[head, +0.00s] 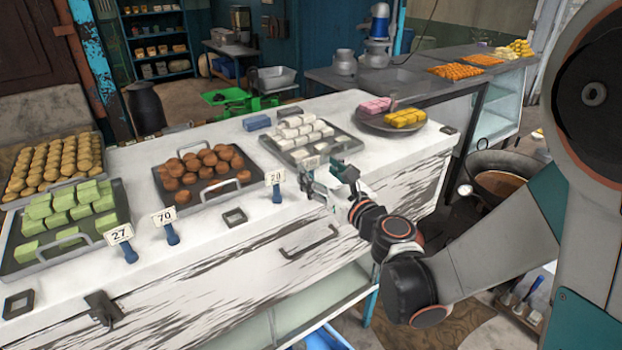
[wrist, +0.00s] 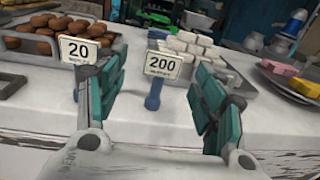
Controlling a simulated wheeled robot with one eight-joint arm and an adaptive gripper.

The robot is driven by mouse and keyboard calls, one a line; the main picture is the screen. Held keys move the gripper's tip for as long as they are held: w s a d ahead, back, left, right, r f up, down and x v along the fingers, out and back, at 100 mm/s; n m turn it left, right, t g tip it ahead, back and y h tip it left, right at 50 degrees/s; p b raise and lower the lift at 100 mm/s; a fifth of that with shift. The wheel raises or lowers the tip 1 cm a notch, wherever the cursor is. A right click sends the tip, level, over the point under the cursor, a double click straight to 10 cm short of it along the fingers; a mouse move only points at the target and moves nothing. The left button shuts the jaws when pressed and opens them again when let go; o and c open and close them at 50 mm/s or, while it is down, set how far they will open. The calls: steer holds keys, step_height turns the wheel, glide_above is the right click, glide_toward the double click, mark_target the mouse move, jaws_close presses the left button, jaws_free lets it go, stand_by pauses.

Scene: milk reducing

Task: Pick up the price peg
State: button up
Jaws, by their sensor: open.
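Several price pegs, white number cards on blue stands, stand along the counter's front. In the wrist view the "200" price peg (wrist: 154,92) is upright between and beyond my open fingers; in the head view its card (head: 310,162) shows behind my gripper (head: 328,186). The "20" price peg (wrist: 76,48) is left of it, partly behind my left finger, and also shows in the head view (head: 276,188). The "70" peg (head: 171,232) and "27" peg (head: 128,250) stand farther left. In the wrist view my gripper (wrist: 158,82) is open and empty.
A tray of white blocks (head: 347,147) is behind the "200" peg. A tray of brown balls (head: 165,178) and a tray of green blocks (head: 123,207) are to the left. A plate of sweets (head: 428,128) is to the right. The counter front (head: 350,245) is below my gripper.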

mark_target(312, 162)
steer(key=b+x, duration=0.1)
steer(key=x, duration=0.4)
steer(key=shift+w, duration=0.35)
steer(key=shift+r, duration=0.1)
steer(key=c, duration=1.2)
